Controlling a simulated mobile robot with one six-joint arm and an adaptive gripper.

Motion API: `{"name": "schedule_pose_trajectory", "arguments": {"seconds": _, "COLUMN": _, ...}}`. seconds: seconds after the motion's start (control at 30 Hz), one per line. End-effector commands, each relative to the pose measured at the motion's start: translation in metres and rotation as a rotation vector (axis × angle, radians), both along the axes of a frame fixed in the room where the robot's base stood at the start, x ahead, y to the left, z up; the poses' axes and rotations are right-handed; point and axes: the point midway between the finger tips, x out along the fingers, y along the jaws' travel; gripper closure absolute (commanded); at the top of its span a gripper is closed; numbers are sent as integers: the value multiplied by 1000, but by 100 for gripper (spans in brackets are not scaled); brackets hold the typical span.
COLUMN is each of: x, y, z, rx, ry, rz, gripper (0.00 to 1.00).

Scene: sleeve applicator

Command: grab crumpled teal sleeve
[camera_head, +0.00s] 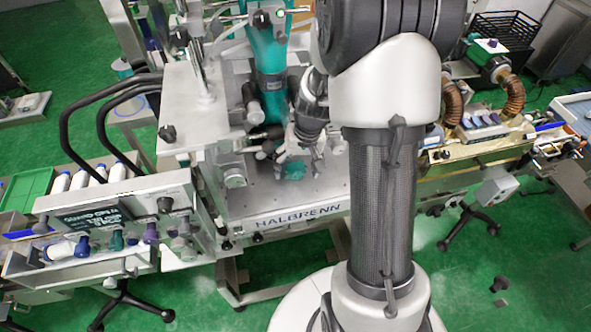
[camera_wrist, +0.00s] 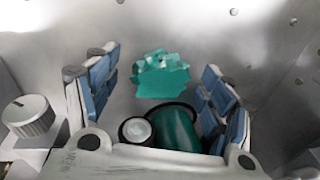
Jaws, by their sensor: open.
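The crumpled teal sleeve (camera_wrist: 160,80) lies on the bare metal plate in the wrist view, ahead of my gripper and between the lines of its two fingers. In the head view the sleeve (camera_head: 294,171) is a small teal patch on the machine's plate, just below my gripper (camera_head: 298,152). My gripper (camera_wrist: 158,90) is open in the wrist view, its blue-padded fingers wide apart. Nothing is between the pads that I can see them touch. The exact height of the fingers above the sleeve is hard to tell.
A dark green cylinder (camera_wrist: 175,128) and a white-capped round part (camera_wrist: 136,130) show low between the fingers in the wrist view. A knob (camera_wrist: 28,115) is at left. A teal column (camera_head: 268,60) stands behind the plate (camera_head: 325,189). A bottle rack (camera_head: 100,195) is at left.

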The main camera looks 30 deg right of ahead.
Motion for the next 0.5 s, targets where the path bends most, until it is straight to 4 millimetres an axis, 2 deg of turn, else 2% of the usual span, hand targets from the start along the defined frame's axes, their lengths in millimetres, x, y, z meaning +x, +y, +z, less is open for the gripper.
{"name": "schedule_pose_trajectory", "arguments": {"seconds": 0.13, "x": 0, "y": 0, "z": 1, "rx": 0, "ry": 0, "rz": 0, "gripper": 27}}
{"name": "schedule_pose_trajectory", "arguments": {"seconds": 0.5, "x": 0, "y": 0, "z": 1, "rx": 0, "ry": -1, "rz": 0, "gripper": 51}}
